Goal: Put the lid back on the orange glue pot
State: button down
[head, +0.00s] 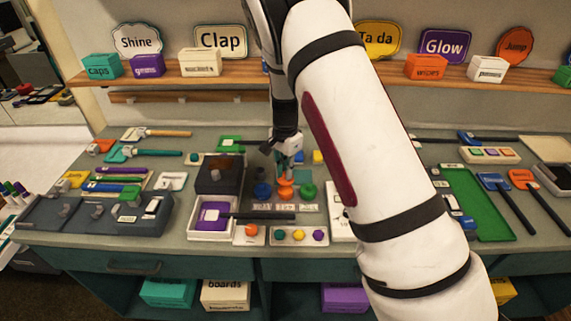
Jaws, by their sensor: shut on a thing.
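The orange glue pot (286,194) stands in the middle of the bench, between a blue pot (263,190) and a green pot (308,190). My gripper (286,174) points down right above the orange pot. It is shut on a small orange piece, which looks like the orange lid (286,182). The lid is at the pot's top; I cannot tell whether it touches the rim or sits slightly above it. The fingertips are small in this view, and my arm hides the area behind and to the right.
A dark box (220,172) stands left of the pots, with a white tray (211,228) in front of it. A dark bar (265,216) and a tray of coloured knobs (299,236) lie nearer. A green mat (480,205) lies right of my arm.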

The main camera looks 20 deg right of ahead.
jog(key=shift+f+b, duration=0.4)
jog(key=shift+f, duration=1.6)
jog(key=shift+f, duration=0.15)
dwell(1.2)
jog(key=c, duration=1.1)
grip_release()
jog(key=shift+o, duration=0.2)
jog(key=shift+r, duration=3.5)
